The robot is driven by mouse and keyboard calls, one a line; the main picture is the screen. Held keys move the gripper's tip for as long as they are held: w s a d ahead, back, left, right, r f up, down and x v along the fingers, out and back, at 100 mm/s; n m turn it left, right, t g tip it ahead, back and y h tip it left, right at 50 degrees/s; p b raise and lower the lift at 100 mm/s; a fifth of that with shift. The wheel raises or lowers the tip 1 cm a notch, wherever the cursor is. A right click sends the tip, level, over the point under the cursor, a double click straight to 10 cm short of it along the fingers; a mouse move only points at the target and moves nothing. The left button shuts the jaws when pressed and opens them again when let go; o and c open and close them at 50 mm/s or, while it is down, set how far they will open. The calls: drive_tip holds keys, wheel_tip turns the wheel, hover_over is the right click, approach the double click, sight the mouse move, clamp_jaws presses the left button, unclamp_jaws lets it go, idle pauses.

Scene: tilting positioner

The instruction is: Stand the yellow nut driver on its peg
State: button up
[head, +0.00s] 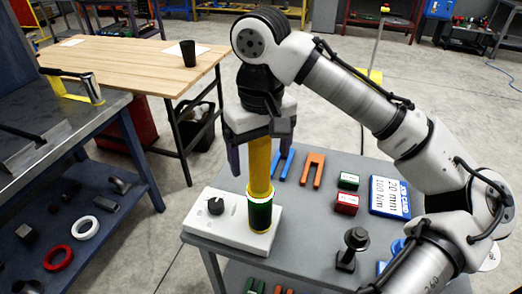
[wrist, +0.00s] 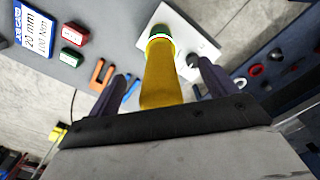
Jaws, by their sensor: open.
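The yellow nut driver (head: 259,168) stands upright on the white base block (head: 222,228), at the block's right part. Its lower end has a pale ring and a green and black band. The peg is not visible; the driver's lower end hides that spot. My gripper (head: 257,160) is above, pointing down, with its dark fingers spread on either side of the yellow handle. In the wrist view the driver (wrist: 159,75) lies between the open fingers (wrist: 162,72), with visible gaps on both sides.
A black knob (head: 215,206) is on the white block, left of the driver. On the grey table are orange (head: 313,169) and blue forks, a green block (head: 348,181), a red block (head: 346,203), a blue-framed sign (head: 390,197) and a dark bolt-like piece (head: 352,250).

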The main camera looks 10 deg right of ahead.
sight(261, 140)
drive_tip(key=shift+r, duration=0.15)
wheel_tip(261, 140, up, 5)
drive_tip(key=p, duration=0.5)
drive_tip(key=shift+r, duration=0.9)
